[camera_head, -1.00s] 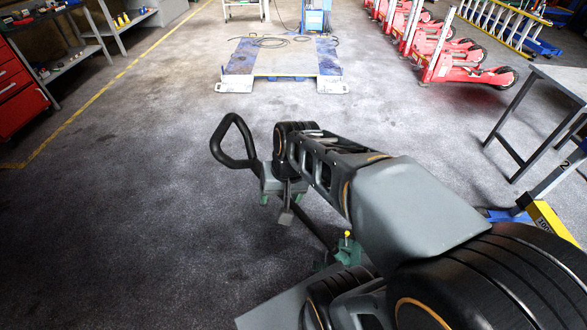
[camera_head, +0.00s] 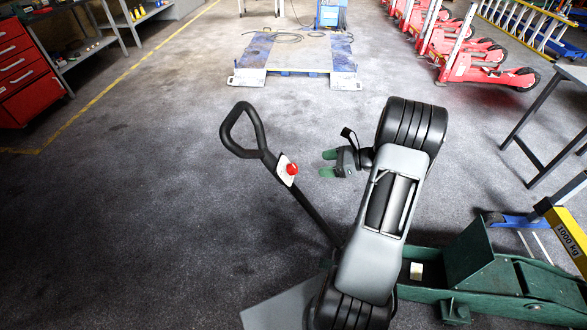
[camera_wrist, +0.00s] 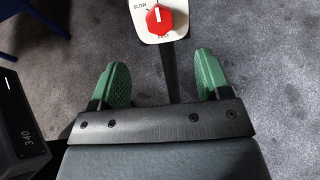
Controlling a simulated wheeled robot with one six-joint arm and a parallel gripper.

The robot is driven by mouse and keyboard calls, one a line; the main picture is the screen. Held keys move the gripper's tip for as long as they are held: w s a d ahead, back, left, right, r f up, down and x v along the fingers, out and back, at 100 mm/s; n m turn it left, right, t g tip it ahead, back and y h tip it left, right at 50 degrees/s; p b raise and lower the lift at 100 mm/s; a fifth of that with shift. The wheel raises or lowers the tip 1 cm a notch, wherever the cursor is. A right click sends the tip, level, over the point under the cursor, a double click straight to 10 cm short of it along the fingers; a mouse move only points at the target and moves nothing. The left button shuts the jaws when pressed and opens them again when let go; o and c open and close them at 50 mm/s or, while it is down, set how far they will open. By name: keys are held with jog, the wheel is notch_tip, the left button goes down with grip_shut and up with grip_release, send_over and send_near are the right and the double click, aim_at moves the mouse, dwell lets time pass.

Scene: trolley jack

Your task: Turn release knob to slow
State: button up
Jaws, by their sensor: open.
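The red release knob (camera_head: 292,169) sits on a white plate (camera_head: 287,178) on the black handle of the trolley jack. In the wrist view the knob (camera_wrist: 159,19) is at the top centre, with a pale mark pointing roughly upward. SLOW is printed at the plate's upper left and FAST below the knob. My gripper (camera_head: 328,163) is to the right of the knob in the head view, apart from it. In the wrist view its green fingers (camera_wrist: 162,66) are spread wide and empty, with the knob beyond their tips. The green jack body (camera_head: 475,275) is at the lower right.
The black loop of the jack handle (camera_head: 240,130) rises left of the knob. A grey table (camera_head: 572,75) and a yellow 1000 kg part (camera_head: 566,237) stand at the right. A red tool cabinet (camera_head: 30,85) is far left. The floor left of the handle is clear.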

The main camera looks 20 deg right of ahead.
aim_at(295, 167)
jog(key=x, duration=1.2)
jog(key=shift+f, duration=0.1)
jog(key=shift+a, duration=0.1)
jog(key=c, duration=0.9)
